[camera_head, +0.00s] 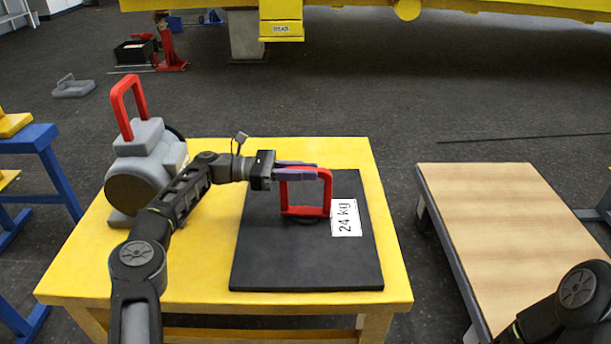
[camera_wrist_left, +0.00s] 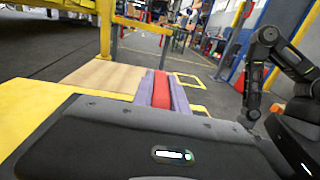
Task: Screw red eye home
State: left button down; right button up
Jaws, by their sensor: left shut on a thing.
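The red eye (camera_head: 327,195) is an upright, squared red loop above the black plate (camera_head: 265,265) on the yellow table. A dark round piece shows just under its lower bar. I cannot tell whether a gap is left between the eye and the plate. My left gripper (camera_head: 298,171) reaches in from the left and is shut on the upper part of the eye. In the left wrist view the red bar (camera_wrist_left: 161,90) lies between the two purple-grey fingers. My right gripper is out of view; only part of my right arm shows.
A grey machine (camera_head: 148,160) with a red handle (camera_head: 124,100) stands at the table's left, close to my left arm. A white "24 kg" label (camera_head: 346,218) lies on the plate. A wood-topped cart (camera_head: 520,235) stands to the right, its top clear.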

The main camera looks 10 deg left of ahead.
pick_arm(q)
jog(key=c, duration=1.3)
grip_release()
notch_tip(320, 180, up, 10)
jog(key=p, duration=0.5)
jog(key=shift+p, duration=0.35)
